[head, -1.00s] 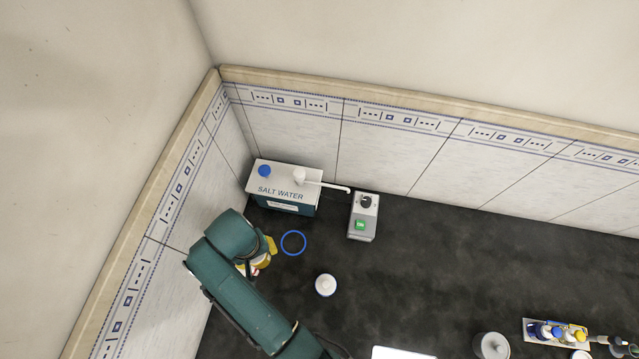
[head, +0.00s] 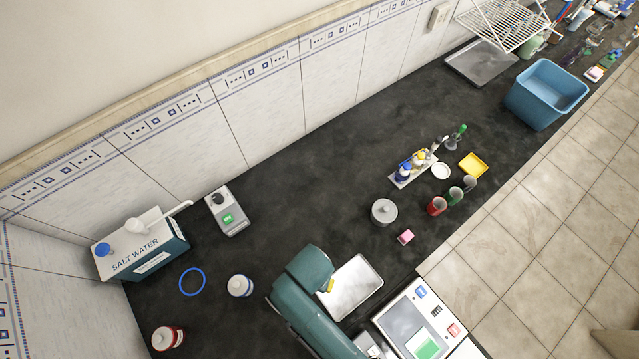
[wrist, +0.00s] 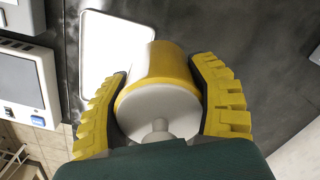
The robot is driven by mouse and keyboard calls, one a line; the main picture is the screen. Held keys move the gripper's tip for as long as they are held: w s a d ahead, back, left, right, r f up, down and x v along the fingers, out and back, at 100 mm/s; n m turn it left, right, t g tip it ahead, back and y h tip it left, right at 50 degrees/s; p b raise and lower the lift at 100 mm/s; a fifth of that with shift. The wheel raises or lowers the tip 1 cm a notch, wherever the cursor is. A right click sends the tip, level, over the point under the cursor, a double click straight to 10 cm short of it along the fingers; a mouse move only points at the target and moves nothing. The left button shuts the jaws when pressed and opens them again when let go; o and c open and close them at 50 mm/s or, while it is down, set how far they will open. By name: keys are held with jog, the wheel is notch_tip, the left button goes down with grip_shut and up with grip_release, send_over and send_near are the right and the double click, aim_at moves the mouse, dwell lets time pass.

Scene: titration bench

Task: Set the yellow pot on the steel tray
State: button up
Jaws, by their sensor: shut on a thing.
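The yellow pot (wrist: 160,70), with a white knobbed lid, is between the yellow-padded fingers of my gripper (wrist: 165,100) in the wrist view. The gripper is shut on its sides. In the head view my green arm hides most of the gripper and the pot; only a small yellow patch shows at the tray's left edge. A pale steel tray (head: 356,290) lies on the dark bench just right of my arm. In the wrist view the tray (wrist: 103,50) shows beyond the pot, to its upper left. I cannot tell the pot's height above the bench.
A white instrument (head: 405,318) stands close to the tray's front right. A grey lidded pot (head: 384,211) and a pink block (head: 405,237) are behind it. A white jar (head: 240,286) and a blue ring (head: 192,281) lie left. Another metal tray (head: 482,68) is far right.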

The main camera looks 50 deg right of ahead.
aim_at(338, 296)
jog(key=s+d+m, duration=0.2)
jog(key=s+m, duration=0.4)
jog(key=s, duration=0.1)
jog(key=f, duration=0.3)
jog(key=f+b, duration=0.1)
jog(key=f, duration=0.5)
jog(key=shift+s+a+f, duration=0.2)
jog(key=shift+s+f, duration=0.05)
jog(key=shift+s, duration=0.05)
jog(key=shift+f, duration=0.1)
jog(key=o, duration=1.3)
notch_tip(338, 296, up, 12)
jog(key=p, duration=0.1)
